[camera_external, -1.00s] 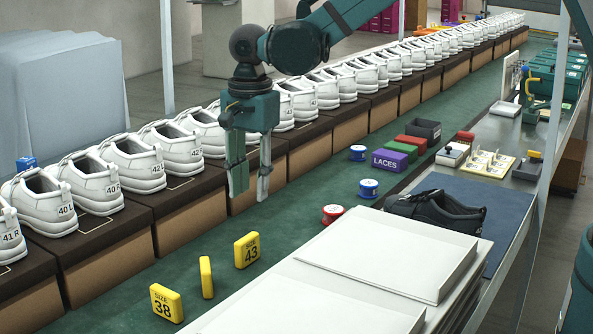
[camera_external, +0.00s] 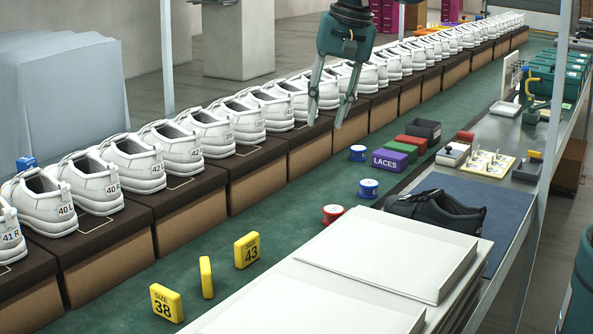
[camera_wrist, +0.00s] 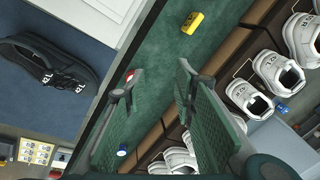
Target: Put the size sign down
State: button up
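Three yellow size signs stand upright on the green belt in the external view: the size 38 sign (camera_external: 166,303), one seen nearly edge-on (camera_external: 206,277) whose number is hidden, and the size 43 sign (camera_external: 247,250). My gripper (camera_external: 325,124) is open and empty, raised near the shoe row, behind and to the right of the signs and well apart from them. In the wrist view my gripper's two fingers (camera_wrist: 158,75) are spread with nothing between them. One yellow sign (camera_wrist: 192,23) shows beyond them; its number cannot be read.
White shoes (camera_external: 130,163) line dark-topped boxes along the belt's left. Red (camera_external: 333,214) and blue (camera_external: 368,188) spools and a purple laces box (camera_external: 390,161) sit at its right. A white tray (camera_external: 380,285) and a black shoe (camera_external: 436,211) are in front. The belt between signs and spools is clear.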

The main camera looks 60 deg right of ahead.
jog(key=s+d+r+n+t, duration=0.1)
jog(key=s+d+n, duration=0.2)
jog(key=s, duration=0.6)
jog(key=s+d+r+n+t, duration=0.1)
jog(key=s+d+n, duration=0.3)
jog(key=s, duration=0.5)
jog(key=s+d+r+n+t, duration=0.1)
jog(key=s+d+n+t, duration=0.1)
jog(key=s+d+n, duration=0.2)
jog(key=shift+s+d+t+h, duration=0.3)
jog(key=shift+s+d, duration=1.5)
jog(key=shift+s, duration=0.85)
jog(key=shift+f, duration=0.1)
notch_tip(320, 180, down, 12)
jog(key=b, duration=1.2)
dwell(1.3)
